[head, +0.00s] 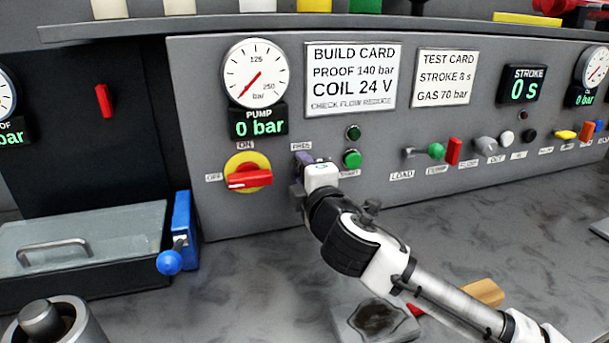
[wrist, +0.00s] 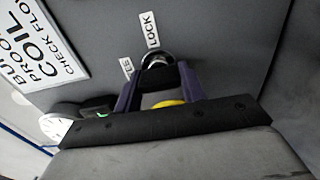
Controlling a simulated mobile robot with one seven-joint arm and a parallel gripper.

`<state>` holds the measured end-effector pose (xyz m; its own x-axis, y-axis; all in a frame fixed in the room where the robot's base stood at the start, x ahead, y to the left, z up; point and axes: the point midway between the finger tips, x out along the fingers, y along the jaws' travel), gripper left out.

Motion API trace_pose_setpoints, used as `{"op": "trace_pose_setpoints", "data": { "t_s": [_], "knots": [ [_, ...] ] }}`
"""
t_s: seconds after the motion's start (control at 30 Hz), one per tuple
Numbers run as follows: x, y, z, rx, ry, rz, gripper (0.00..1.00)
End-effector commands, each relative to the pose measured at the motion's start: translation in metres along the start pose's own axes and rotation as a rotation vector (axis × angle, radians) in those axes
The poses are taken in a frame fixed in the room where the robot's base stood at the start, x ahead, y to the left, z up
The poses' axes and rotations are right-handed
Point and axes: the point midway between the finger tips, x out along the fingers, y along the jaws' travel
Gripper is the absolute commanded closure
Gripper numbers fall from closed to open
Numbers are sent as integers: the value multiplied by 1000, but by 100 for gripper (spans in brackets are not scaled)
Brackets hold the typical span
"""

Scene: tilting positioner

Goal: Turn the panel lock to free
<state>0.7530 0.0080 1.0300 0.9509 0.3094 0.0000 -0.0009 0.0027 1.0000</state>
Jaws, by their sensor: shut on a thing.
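The panel lock (wrist: 157,60) shows in the wrist view as a dark round part with a bright metal rim, between my dark violet fingers. My gripper (wrist: 160,84) is shut on it, with one finger on each side. A LOCK label (wrist: 151,30) is above it, and a FREE label (wrist: 127,68), partly hidden, is to its left. A bit of yellow shows between the fingers below the lock. In the head view my gripper (head: 303,165) is at the panel front and hides the lock. I cannot tell which label the lock points to.
A red and yellow OFF/ON switch (head: 249,178) is close to the left of my gripper. A green button (head: 352,159) is close to its right. Levers, including a green-knobbed one (head: 435,151), line the panel farther right. A blue-handled lever (head: 182,230) stands at left.

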Motion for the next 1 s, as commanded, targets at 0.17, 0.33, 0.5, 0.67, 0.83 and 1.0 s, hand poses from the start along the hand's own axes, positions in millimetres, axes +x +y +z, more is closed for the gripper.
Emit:
{"op": "trace_pose_setpoints", "data": {
  "t_s": [0.17,0.33,0.5,0.67,0.83,1.0],
  "knots": [
    [0,1,0,-15,-1,2,83],
    [0,1,1,-16,-1,2,83],
    [0,1,1,-16,-1,2,56],
    [0,1,0,-14,-1,1,38],
    [0,0,0,-13,-1,1,38],
    [-4,0,1,-12,-2,1,38]
  ]
}}
